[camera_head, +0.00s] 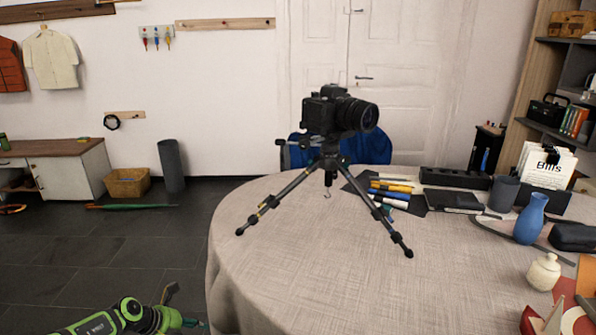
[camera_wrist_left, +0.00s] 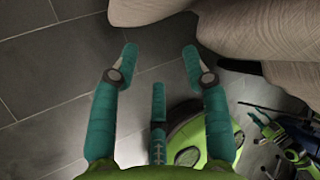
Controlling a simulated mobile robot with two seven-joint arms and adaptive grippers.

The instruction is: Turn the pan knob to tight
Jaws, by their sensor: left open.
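A black camera (camera_head: 338,112) with its lens facing right sits on a small black tripod (camera_head: 331,162), which stands with spread legs on the cloth-covered round table (camera_head: 290,270). A dark handle or knob (camera_head: 291,143) sticks out to the left of the tripod head; which part is the pan knob is too small to tell. My left arm (camera_head: 125,318) is low at the bottom left of the head view, beside the table. In the left wrist view my left gripper (camera_wrist_left: 160,58) is open and empty above the dark floor, near the hanging cloth. My right gripper is not in view.
Several coloured markers (camera_head: 391,190) lie on a dark mat behind the tripod. A blue vase (camera_head: 531,218) and a cream jar (camera_head: 543,272) stand at the right. A blue chair (camera_head: 370,150) is behind the table. The table's front left is clear.

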